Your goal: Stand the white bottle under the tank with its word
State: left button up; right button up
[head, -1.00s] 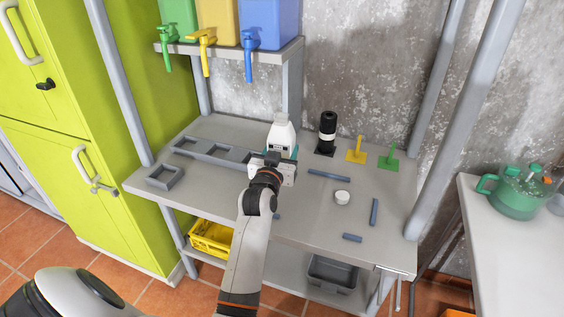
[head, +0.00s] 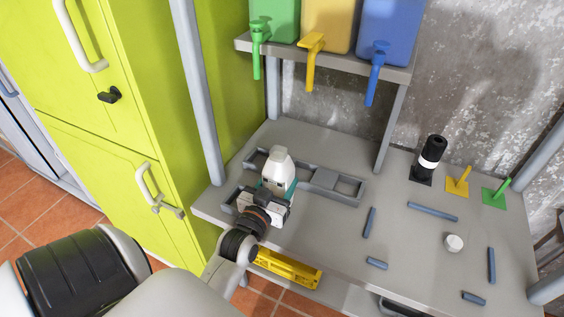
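The white bottle (head: 280,165) with a teal lower part is upright in the head view, at the front of the grey rack. My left gripper (head: 268,203) is shut on it from the near side and hides its lower front. Any word on it is not readable, and I cannot tell whether its base touches anything. The green tank (head: 274,18), yellow tank (head: 327,22) and blue tank (head: 391,28) stand on the shelf above, each with a tap. The grey rack (head: 352,200) has square compartments; the bottle covers part of it. My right gripper is out of view.
A black bottle (head: 431,155), yellow peg (head: 459,180), green peg (head: 496,194), white cap (head: 454,243) and several blue bars (head: 432,212) are on the right. A shelf post (head: 197,90) rises at the left.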

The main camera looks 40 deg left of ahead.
pick_arm(q)
jog(key=shift+d+r, duration=0.2)
jog(key=shift+d, duration=0.15)
jog(key=shift+a+p, duration=0.1)
jog(key=shift+p, duration=0.3)
jog(key=shift+x, duration=1.55)
jog(key=shift+w+a+f+b, duration=0.5)
jog(key=shift+w+f+b, duration=0.3)
jog(key=shift+w, duration=1.3)
jog(key=shift+w+a+f+b, duration=0.5)
jog(key=shift+w+f+b, duration=0.25)
jog(key=shift+w, duration=1.3)
jog(key=shift+w+a+f+b, duration=0.5)
jog(key=shift+w+f+b, duration=0.3)
jog(key=shift+w, duration=1.3)
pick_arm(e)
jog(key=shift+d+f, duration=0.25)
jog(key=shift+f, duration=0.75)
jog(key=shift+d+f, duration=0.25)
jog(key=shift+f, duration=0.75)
pick_arm(q)
jog(key=o, duration=1.2)
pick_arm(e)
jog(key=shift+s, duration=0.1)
pick_arm(q)
jog(key=shift+f, duration=0.1)
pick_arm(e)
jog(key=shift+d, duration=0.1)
